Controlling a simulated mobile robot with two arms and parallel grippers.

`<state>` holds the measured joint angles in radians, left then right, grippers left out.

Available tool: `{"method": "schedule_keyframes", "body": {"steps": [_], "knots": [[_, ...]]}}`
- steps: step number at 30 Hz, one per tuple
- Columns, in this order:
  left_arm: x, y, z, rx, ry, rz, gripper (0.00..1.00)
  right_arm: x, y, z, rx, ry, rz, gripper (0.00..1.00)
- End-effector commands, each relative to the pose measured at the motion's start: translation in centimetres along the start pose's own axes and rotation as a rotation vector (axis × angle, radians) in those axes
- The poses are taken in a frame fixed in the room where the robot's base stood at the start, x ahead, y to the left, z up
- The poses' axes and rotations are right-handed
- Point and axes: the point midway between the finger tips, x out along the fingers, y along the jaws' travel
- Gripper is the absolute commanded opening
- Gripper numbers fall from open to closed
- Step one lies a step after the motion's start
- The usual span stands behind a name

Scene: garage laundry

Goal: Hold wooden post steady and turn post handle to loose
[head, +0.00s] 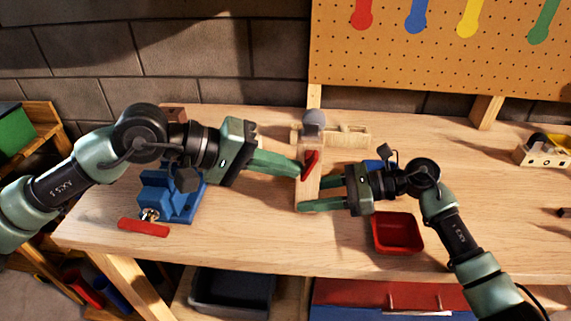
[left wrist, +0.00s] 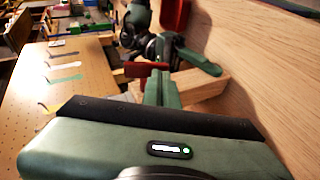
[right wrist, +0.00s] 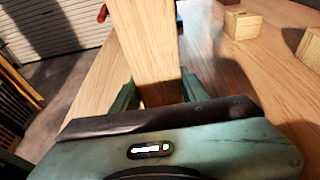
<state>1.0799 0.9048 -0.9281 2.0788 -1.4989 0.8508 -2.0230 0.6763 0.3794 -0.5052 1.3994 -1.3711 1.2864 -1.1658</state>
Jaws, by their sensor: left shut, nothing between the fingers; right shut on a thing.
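The upright wooden post (head: 309,190) stands near the middle of the bench, with a grey rounded piece (head: 313,121) at its top. The red post handle (head: 311,163) is on the post's upper part and sits tilted in the head view. My left gripper (head: 301,171) is shut and empty, its fingertips right beside the handle; I cannot tell if they touch. In the left wrist view the red handle (left wrist: 146,70) lies just beyond the closed fingertips. My right gripper (head: 312,195) is shut on the post lower down. The right wrist view shows the post (right wrist: 148,50) between its fingers.
A blue vise (head: 178,200) with a red bar (head: 144,228) sits at the left. An empty red tray (head: 397,232) lies close to my right arm. A wooden piece (head: 348,136) lies behind the post. A wooden toy (head: 540,150) stands far right. The bench's right part is mostly clear.

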Motion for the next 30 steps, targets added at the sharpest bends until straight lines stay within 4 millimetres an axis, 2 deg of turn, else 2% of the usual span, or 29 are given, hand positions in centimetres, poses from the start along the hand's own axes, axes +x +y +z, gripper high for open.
{"method": "schedule_keyframes", "body": {"steps": [30], "knots": [[0.2, -0.3, 0.16, -0.027, 0.002, 0.084, 0.0, 0.06, 0.03, -0.03, 0.0, 0.0, 0.001, 0.21]]}}
